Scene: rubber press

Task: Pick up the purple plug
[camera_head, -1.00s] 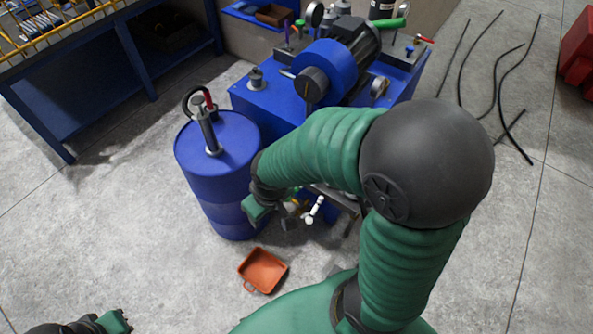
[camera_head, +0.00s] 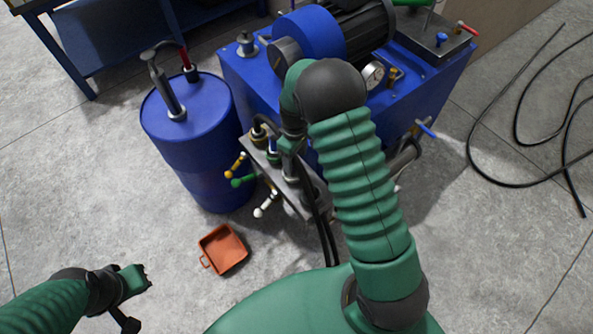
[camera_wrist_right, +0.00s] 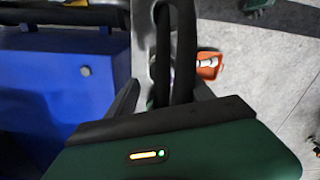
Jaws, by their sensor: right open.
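A blue barrel (camera_head: 190,130) stands left of the blue machine (camera_head: 425,85). Yellow, green and white handles stick out from the valve block. An orange tray (camera_head: 222,250) lies on the floor. Black cables (camera_head: 500,180) lie at the right. The floor at the lower left is mostly clear.

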